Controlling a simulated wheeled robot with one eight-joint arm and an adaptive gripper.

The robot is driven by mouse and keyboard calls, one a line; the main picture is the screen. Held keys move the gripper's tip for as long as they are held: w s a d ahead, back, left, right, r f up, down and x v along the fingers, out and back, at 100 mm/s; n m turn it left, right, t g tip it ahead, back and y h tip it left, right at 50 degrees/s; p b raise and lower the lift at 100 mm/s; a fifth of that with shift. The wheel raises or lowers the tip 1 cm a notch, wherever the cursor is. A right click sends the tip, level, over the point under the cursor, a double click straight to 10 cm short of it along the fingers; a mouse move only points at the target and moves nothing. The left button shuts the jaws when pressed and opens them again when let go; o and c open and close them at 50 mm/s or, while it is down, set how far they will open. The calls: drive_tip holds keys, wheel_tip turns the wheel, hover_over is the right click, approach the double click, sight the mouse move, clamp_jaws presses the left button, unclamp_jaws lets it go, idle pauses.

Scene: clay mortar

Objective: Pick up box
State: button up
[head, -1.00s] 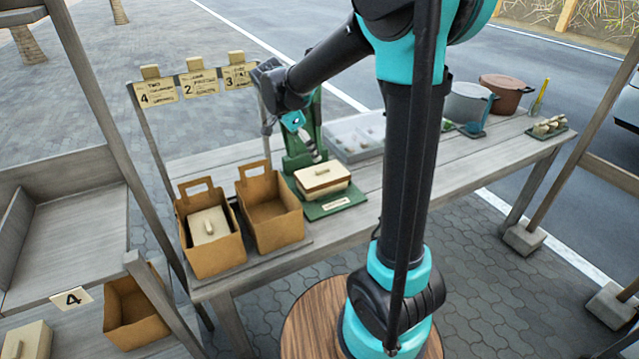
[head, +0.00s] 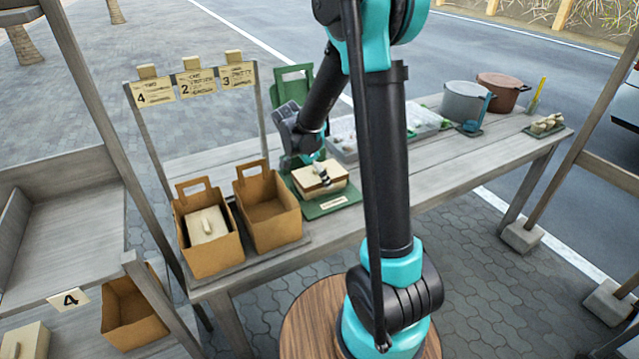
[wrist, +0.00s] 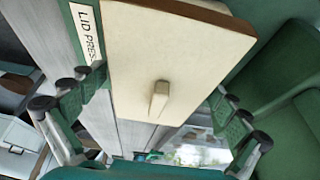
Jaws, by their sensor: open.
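The box (head: 325,183) is brown with a cream lid and a small bar handle. It sits on the green lid press (head: 333,205) on the table. In the wrist view the box's lid (wrist: 165,60) fills the upper middle, with its handle pointing toward my gripper. My gripper (head: 322,172) is just above the lid in the head view. In the wrist view my gripper (wrist: 150,120) has its fingers spread wide on both sides of the handle, holding nothing. Whether the fingers touch the lid cannot be told.
An empty brown paper bag (head: 268,213) stands left of the press. Another bag (head: 212,258) beside it holds a lidded box (head: 207,224). A clear tray (head: 425,124), a grey pot (head: 464,101) and a brown pot (head: 503,92) stand to the right. The table front is clear.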

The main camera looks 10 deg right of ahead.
drive_tip(key=shift+f, duration=0.2)
drive_tip(key=c, duration=1.3)
drive_tip(key=shift+r, duration=0.15)
